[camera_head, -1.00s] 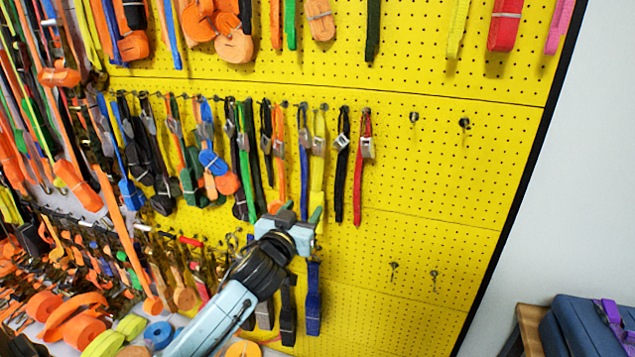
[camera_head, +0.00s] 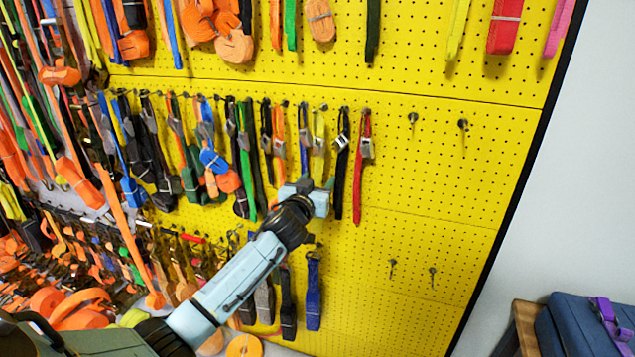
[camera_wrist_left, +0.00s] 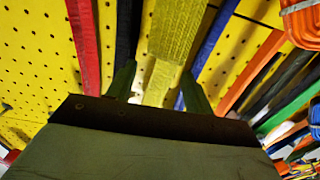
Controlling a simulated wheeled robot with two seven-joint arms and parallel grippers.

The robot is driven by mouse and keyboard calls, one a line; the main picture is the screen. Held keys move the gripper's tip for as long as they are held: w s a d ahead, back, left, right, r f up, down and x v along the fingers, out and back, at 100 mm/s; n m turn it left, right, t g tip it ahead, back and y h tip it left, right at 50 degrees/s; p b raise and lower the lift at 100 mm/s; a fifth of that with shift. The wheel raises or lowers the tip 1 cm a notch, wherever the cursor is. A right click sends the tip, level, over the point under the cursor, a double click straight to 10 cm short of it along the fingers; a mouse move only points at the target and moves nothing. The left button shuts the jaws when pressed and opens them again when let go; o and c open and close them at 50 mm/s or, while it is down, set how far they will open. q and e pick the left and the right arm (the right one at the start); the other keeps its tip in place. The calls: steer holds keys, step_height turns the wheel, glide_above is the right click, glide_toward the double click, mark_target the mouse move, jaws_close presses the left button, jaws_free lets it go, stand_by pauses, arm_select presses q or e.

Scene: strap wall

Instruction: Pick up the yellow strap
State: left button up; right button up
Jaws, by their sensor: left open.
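The yellow strap (camera_head: 319,147) hangs from a hook in the middle row of the yellow pegboard, with a metal buckle near its top. Its lower part is hidden behind my left gripper (camera_head: 318,184). In the left wrist view the yellow strap (camera_wrist_left: 177,38) runs down between the two spread green fingertips of my left gripper (camera_wrist_left: 158,82). The fingers are open and not closed on it. Whether they touch it I cannot tell. My right gripper is not in view.
A blue strap (camera_head: 303,130) hangs close on the left. A black strap (camera_head: 341,150) and a red strap (camera_head: 362,170) hang close on the right. More straps crowd the left. The pegboard (camera_head: 430,185) is mostly bare further right, with a few empty hooks.

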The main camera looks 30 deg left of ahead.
arm_select(q)
steer(key=shift+x, duration=1.2)
steer(key=c, duration=1.1)
